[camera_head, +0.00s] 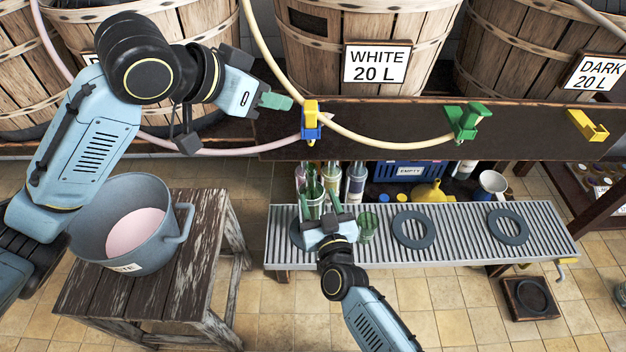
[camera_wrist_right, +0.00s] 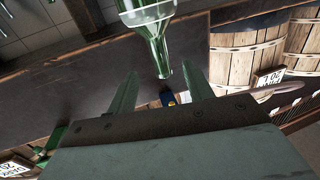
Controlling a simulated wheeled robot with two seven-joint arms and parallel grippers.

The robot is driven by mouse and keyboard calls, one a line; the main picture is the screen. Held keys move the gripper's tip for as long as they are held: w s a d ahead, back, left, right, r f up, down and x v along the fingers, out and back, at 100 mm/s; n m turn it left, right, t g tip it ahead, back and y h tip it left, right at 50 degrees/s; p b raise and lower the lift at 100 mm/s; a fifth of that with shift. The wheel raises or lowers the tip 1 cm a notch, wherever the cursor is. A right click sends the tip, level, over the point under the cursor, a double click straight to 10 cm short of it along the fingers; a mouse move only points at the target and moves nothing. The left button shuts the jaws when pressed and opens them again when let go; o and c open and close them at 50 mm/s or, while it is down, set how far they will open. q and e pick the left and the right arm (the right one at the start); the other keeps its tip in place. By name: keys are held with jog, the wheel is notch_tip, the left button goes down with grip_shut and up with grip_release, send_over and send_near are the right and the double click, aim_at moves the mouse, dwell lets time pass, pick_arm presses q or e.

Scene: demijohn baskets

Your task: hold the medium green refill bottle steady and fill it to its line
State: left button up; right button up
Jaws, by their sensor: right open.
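A green glass bottle (camera_head: 313,190) stands by the left end of the slatted metal rack (camera_head: 462,232), partly hidden by my right gripper (camera_head: 322,208). In the right wrist view a green bottle with a pale label (camera_wrist_right: 152,14) appears upside down, its neck pointing between the fingers of my right gripper (camera_wrist_right: 161,88). These fingers are apart, with space on both sides of the neck. My left gripper (camera_head: 276,101) is at the shelf, close to the left of a yellow-and-blue hose tap (camera_head: 311,122). Its finger gap is unclear. The bottle's fill line cannot be made out.
Dark rings (camera_head: 413,229) lie on the rack, and a green glass vessel (camera_head: 368,226) stands right of my right gripper. A grey pot (camera_head: 120,262) of pink liquid sits on a wooden stool (camera_head: 200,290) at left. A yellow funnel (camera_head: 430,192) and blue crate (camera_head: 385,172) are behind the rack.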

aim_at(313, 181)
jog(key=x, duration=0.7)
jog(key=shift+w+a, duration=0.1)
jog(key=shift+w, duration=0.3)
grip_shut()
dwell(0.5)
